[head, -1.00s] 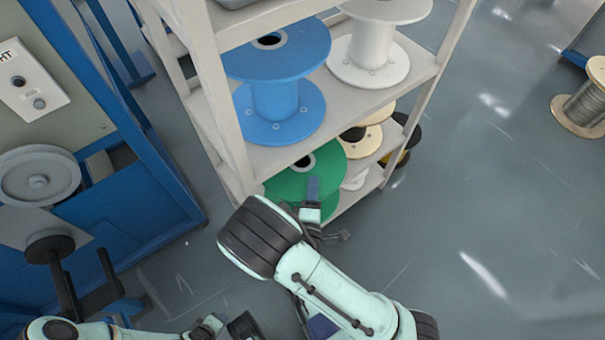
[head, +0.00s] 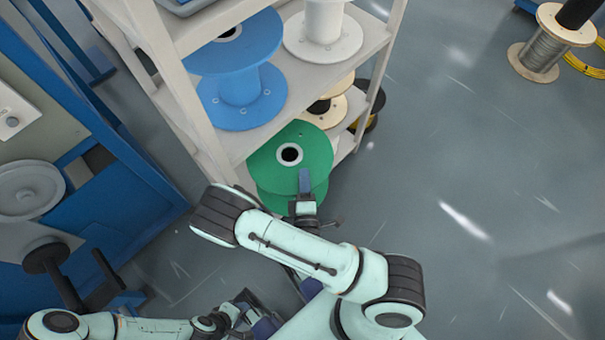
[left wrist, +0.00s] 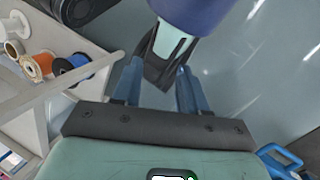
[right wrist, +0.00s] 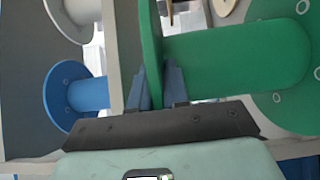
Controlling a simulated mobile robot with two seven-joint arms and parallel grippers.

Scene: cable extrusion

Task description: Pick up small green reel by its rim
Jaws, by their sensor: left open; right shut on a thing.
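The small green reel (head: 262,160) sits at the low front of the shelf rack, with its upper flange and centre hole facing up in the head view. Part of it is behind the shelf board above. My right gripper (head: 305,180) is shut on the near rim of that flange. In the right wrist view, the fingers (right wrist: 156,85) straddle the thin edge of one flange of the green reel (right wrist: 235,60), with its core and other flange to the right. My left gripper (head: 250,308) is open and empty, low in the head view; its fingers (left wrist: 153,90) are apart.
The shelf rack (head: 270,138) holds a blue reel (head: 240,88) and a white reel (head: 325,42) above the green one. A blue-framed machine (head: 120,225) stands at left. A wire spool (head: 543,50) stands at the far right.

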